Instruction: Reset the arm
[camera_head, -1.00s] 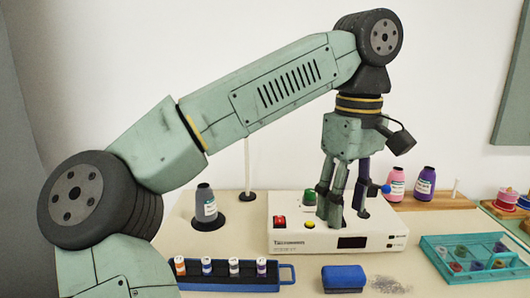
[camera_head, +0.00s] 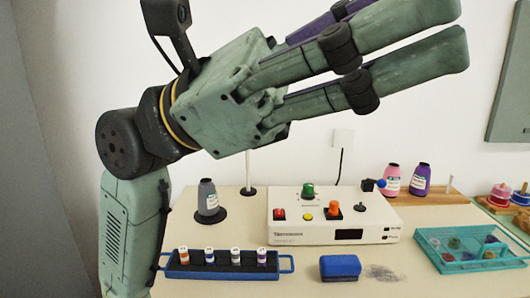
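My gripper (camera_head: 447,36) is raised high in the head view, close to the camera, with its long green fingers pointing right. The fingers are spread apart, and nothing shows between them. A purple part (camera_head: 318,28) of it shows behind the fingers. The arm is folded up at the left, well above the counter, and touches nothing that I can see.
A white control box (camera_head: 290,232) with knobs and buttons stands mid-counter. Around it are a grey bottle (camera_head: 208,200), a blue rack (camera_head: 205,270) of small vials, a blue block (camera_head: 340,268), a teal tray (camera_head: 428,252), and pink (camera_head: 391,180) and purple (camera_head: 421,181) bottles.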

